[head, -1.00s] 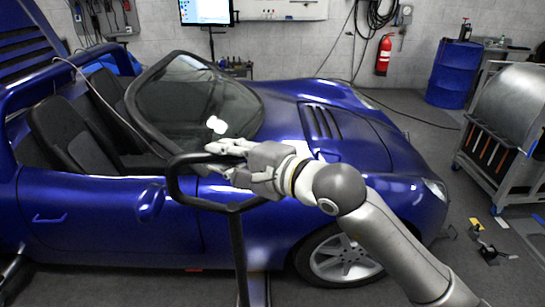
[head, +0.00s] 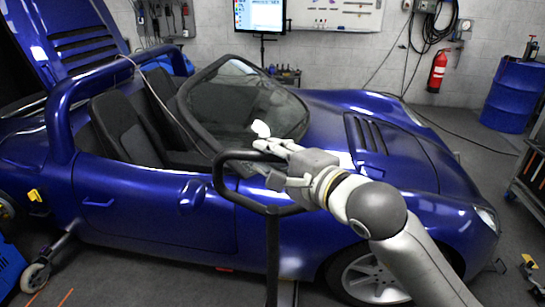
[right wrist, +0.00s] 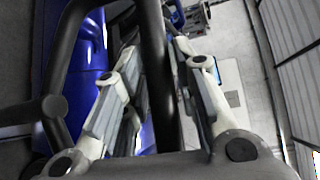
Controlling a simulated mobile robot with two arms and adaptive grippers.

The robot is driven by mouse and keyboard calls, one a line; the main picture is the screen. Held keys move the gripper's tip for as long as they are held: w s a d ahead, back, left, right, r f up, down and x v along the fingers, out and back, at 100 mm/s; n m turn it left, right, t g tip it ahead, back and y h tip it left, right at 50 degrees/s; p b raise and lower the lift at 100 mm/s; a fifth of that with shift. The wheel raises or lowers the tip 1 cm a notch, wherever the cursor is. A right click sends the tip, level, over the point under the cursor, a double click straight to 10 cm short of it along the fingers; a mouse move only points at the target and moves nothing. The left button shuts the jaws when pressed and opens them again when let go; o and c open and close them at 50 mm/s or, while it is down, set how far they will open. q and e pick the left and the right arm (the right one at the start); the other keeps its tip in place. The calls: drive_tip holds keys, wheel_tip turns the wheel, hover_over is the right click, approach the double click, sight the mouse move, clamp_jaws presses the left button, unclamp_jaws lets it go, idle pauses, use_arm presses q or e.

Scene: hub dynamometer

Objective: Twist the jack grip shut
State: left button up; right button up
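The jack grip (head: 222,184) is a black loop-shaped handle on an upright dark post (head: 272,260), standing in front of the blue car's door. My right gripper (head: 275,163) is at the upper right part of the loop. In the right wrist view, a black bar of the handle (right wrist: 155,60) runs between the two fingers of my right gripper (right wrist: 157,75). The fingers are spread, with gaps seen on both sides of the bar. Contact further down is hidden by the palm. My left gripper is in no view.
The blue open-top car (head: 140,205) fills the space right behind the handle. A blue wheeled item (head: 10,265) stands at the lower left. A blue drum (head: 515,95) and a fire extinguisher (head: 437,72) are by the back wall. A metal cart (head: 530,175) is at the right edge.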

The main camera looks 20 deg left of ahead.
drive_tip(key=shift+o, duration=0.9)
drive_tip(key=v, duration=1.2)
